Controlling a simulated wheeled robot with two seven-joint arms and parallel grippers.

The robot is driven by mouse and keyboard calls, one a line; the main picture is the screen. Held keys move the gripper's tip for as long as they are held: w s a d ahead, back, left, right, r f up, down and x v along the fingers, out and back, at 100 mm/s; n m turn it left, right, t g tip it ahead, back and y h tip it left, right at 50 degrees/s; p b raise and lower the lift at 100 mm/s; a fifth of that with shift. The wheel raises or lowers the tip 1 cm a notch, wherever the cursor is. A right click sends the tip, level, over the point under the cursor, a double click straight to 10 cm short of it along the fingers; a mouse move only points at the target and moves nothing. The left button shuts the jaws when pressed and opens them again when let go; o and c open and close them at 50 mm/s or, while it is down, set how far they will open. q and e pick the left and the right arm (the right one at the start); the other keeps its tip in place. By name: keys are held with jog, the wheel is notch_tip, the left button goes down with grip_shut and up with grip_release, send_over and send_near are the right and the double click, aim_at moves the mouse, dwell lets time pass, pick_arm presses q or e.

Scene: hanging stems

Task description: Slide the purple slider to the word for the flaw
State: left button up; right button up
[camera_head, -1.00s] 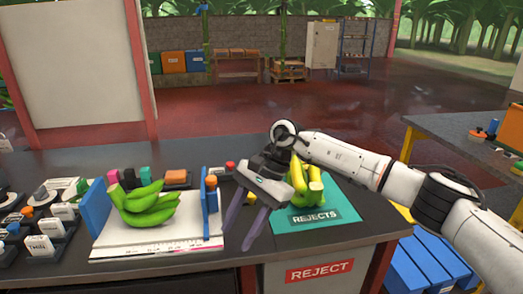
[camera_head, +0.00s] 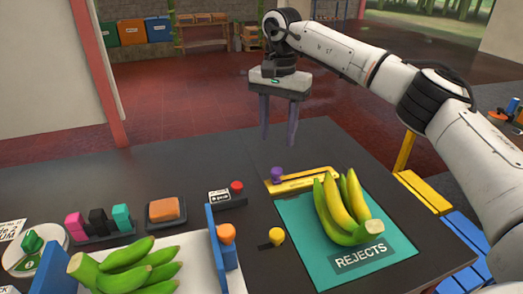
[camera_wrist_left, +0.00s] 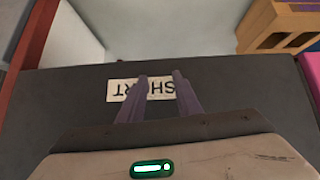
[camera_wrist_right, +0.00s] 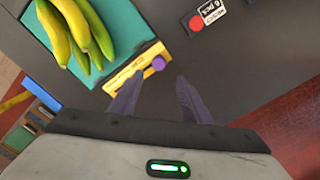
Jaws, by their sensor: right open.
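Any words on the rail are too small to read. My right gripper (camera_head: 278,142) is open and empty, pointing down, above and behind the knob in the head view. In the right wrist view the knob (camera_wrist_right: 158,63) lies just beyond and between the fingertips (camera_wrist_right: 160,79), apart from them. My left gripper (camera_wrist_left: 160,75) is open and empty over a dark surface with a "SHORT" label (camera_wrist_left: 140,89); the head view does not show it.
Yellow-green bananas (camera_head: 343,208) lie on the teal mat (camera_head: 310,240) beside the rail. A yellow knob (camera_head: 276,237) and a red button (camera_head: 237,187) stand left of it. Green bananas (camera_head: 125,268) sit between blue uprights. The dark table behind the rail is clear.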

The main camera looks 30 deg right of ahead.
aim_at(277, 170)
notch_tip(277, 170, down, 10)
jog(key=shift+s+d+p, duration=0.1)
jog(key=shift+p, duration=0.25)
jog(key=shift+c, duration=0.3)
grip_shut()
